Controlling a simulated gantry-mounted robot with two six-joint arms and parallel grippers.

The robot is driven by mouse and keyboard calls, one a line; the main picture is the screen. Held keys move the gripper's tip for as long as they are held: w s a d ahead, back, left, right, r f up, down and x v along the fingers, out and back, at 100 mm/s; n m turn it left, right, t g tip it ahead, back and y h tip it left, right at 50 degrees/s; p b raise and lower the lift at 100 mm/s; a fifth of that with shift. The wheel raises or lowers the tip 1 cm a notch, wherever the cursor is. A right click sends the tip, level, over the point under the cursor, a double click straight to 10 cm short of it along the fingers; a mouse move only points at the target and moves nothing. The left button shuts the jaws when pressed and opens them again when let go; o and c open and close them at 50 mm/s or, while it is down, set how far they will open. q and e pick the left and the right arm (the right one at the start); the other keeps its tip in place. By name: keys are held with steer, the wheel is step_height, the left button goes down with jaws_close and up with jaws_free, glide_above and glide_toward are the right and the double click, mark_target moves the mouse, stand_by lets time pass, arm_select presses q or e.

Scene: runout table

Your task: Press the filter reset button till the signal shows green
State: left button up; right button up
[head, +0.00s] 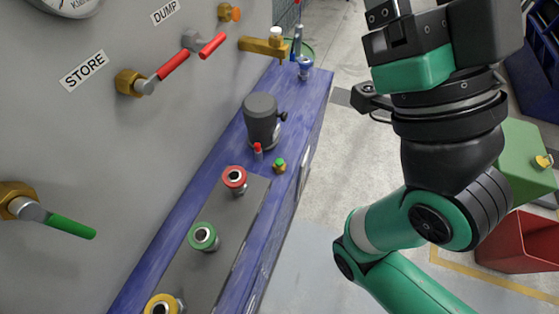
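Three push buttons stand in a row on a grey box (212,248) on the blue bench: a red-ringed one (234,179), a green-ringed one (203,236) and a yellow-ringed one (162,304) at the bottom edge. None has a readable label, so I cannot tell which is the filter reset. A dark grey cylinder (262,120) stands farther back, with a small red-topped part (258,150) at its foot, possibly a signal. A small green-topped brass part (279,165) is beside it. My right gripper's body (425,45) is at the upper right, away from the buttons; its fingertips are not visible. My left gripper is out of view.
The grey panel on the left carries a red lever (173,66), another red lever (212,45), a green lever (71,226), STORE and DUMP labels and a gauge (68,5). A brass tap (263,46) juts over the bench. A red bin (518,245) stands at right.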

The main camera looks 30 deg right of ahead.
jaws_close()
stand_by(0.4)
stand_by(1.4)
